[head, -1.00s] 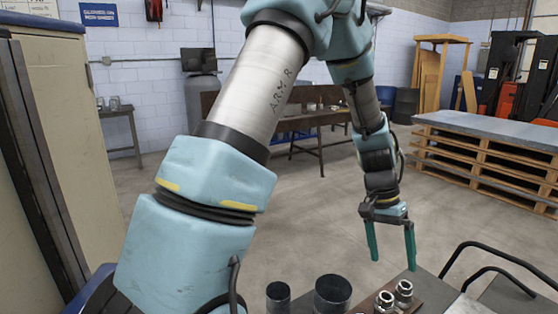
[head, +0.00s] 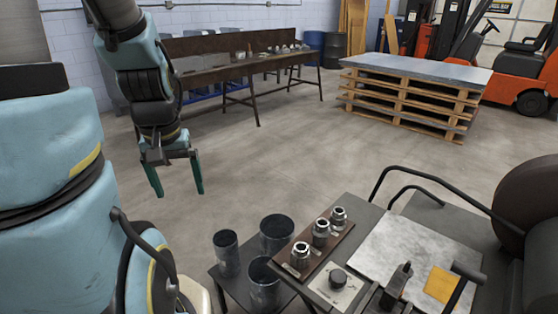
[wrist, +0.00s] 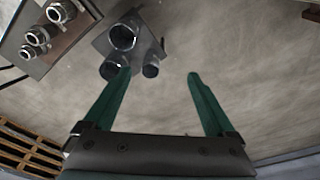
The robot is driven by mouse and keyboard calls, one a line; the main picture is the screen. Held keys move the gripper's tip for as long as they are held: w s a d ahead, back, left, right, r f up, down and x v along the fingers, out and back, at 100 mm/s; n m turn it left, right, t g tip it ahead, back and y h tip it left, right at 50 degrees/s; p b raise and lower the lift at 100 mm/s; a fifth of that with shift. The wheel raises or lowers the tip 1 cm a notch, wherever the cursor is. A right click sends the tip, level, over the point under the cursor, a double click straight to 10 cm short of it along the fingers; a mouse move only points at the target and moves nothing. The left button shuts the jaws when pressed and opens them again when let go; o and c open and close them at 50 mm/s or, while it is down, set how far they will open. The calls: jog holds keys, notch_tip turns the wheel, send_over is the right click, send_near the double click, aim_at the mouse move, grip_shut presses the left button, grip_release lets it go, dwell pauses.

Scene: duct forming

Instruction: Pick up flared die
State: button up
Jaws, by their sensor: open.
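Three metal dies stand in a row on a dark brown board: a rear one (head: 339,217), a middle one (head: 321,233) and a front one (head: 300,256). Their tops are shaped differently, but I cannot tell for certain which is the flared one. They also show at the upper left of the wrist view, the largest die (wrist: 61,12) topmost. My gripper (head: 178,190) hangs in the air to the left of the dies, fingers downward, apart and empty.
Several open dark tubes (head: 277,232) stand on a low plate left of the board. A dark knob on a pale plate (head: 333,286), a grey metal sheet (head: 392,250) and a black curved rail (head: 437,185) are to the right. Open floor (head: 280,155) lies beyond.

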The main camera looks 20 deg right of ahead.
jog(key=w+d+f+b, duration=0.1)
jog(key=w+d+f, duration=0.1)
jog(key=w+d, duration=0.35)
jog(key=g+b, duration=0.2)
jog(key=b, duration=0.2)
send_near(339, 214)
jog(key=w, duration=0.1)
jog(key=shift+n, duration=0.4)
jog(key=f, duration=0.4)
jog(key=d+f+p, duration=0.1)
jog(key=f, duration=0.1)
jog(key=shift+s, duration=0.1)
jog(key=shift+f+p, duration=1.55)
jog(key=shift+f, duration=1.35)
grip_shut()
